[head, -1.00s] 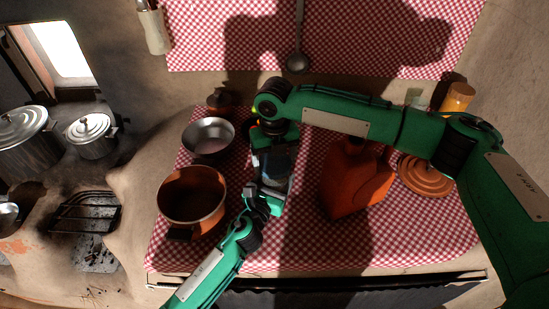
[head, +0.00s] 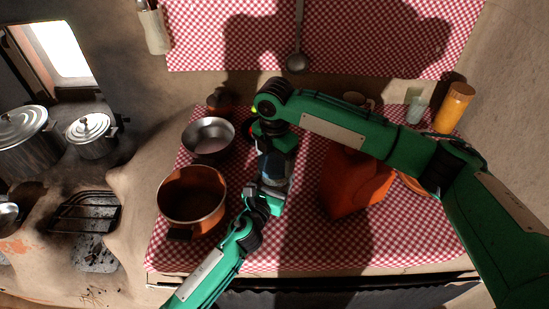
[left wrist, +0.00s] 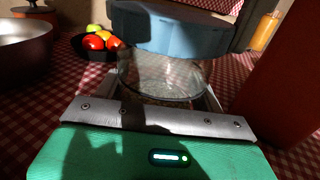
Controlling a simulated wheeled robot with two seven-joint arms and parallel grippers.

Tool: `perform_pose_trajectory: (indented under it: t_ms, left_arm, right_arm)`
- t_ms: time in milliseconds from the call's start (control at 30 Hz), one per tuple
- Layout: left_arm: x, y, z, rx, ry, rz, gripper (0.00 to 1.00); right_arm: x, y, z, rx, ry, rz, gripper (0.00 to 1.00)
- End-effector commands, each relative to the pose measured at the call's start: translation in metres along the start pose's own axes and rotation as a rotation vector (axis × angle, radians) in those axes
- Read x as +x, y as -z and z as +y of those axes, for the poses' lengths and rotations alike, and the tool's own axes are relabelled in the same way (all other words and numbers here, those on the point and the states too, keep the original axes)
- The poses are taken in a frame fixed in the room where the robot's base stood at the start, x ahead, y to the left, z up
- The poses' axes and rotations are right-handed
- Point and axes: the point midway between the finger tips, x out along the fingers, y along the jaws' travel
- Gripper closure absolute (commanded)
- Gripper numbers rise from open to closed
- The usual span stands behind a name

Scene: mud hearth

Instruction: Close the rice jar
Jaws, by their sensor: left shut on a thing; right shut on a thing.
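The rice jar (left wrist: 160,80) is clear glass with some contents low inside, in the left wrist view. My left gripper (head: 272,190) is shut on the jar's body, with the fingers on either side. The blue lid (left wrist: 172,30) is over the jar's mouth, slightly tilted and reaching farther to the right than the jar. I cannot tell whether it is seated on the rim. My right gripper (head: 274,143) comes from above and is shut on the lid. In the head view the grippers and wrists hide most of the jar and lid.
A red-orange canister (head: 350,180) stands close to the right. A copper pot (head: 192,200) and a metal bowl (head: 208,137) are to the left. A bowl of fruit (left wrist: 98,42) is behind. An orange bottle (head: 455,107) and a glass (head: 416,110) stand at the back right.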

Motion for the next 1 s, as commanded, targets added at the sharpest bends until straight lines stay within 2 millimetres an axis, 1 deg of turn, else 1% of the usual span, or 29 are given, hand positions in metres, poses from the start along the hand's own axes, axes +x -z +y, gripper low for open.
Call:
perform_pose_trajectory:
  t_ms: [67, 100, 167, 200, 467, 567, 700, 800, 1000]
  left_arm:
    - [0.0, 0.001, 0.0, 0.001, 0.0, 0.002, 0.94]
    - [0.0, 0.001, 0.0, 0.001, 0.0, 0.002, 0.94]
    - [0.0, 0.001, 0.0, 0.001, 0.0, 0.002, 0.94]
    - [0.0, 0.001, 0.0, 0.001, 0.0, 0.002, 0.94]
    - [0.0, 0.001, 0.0, 0.001, 0.0, 0.002, 0.94]
    - [0.0, 0.001, 0.0, 0.001, 0.0, 0.002, 0.94]
    - [0.0, 0.001, 0.0, 0.001, 0.0, 0.002, 0.94]
    - [0.0, 0.001, 0.0, 0.001, 0.0, 0.002, 0.94]
    - [0.0, 0.001, 0.0, 0.001, 0.0, 0.002, 0.94]
  right_arm:
    - [0.0, 0.0, 0.0, -0.001, -0.001, 0.0, 0.49]
    - [0.0, 0.0, 0.0, -0.002, -0.001, 0.0, 0.13]
    - [0.0, 0.0, 0.0, -0.002, -0.001, 0.0, 0.02]
    - [0.0, 0.0, 0.0, -0.002, -0.001, 0.0, 0.0]
    - [-0.003, 0.0, 0.0, -0.003, -0.001, 0.0, 0.0]
    - [-0.012, 0.0, 0.001, -0.003, -0.003, -0.001, 0.0]
    - [-0.032, 0.0, 0.001, -0.002, -0.004, -0.001, 0.0]
    - [-0.042, 0.0, 0.0, -0.003, -0.001, 0.0, 0.0]
    - [-0.045, 0.0, 0.0, -0.003, 0.0, 0.0, 0.0]
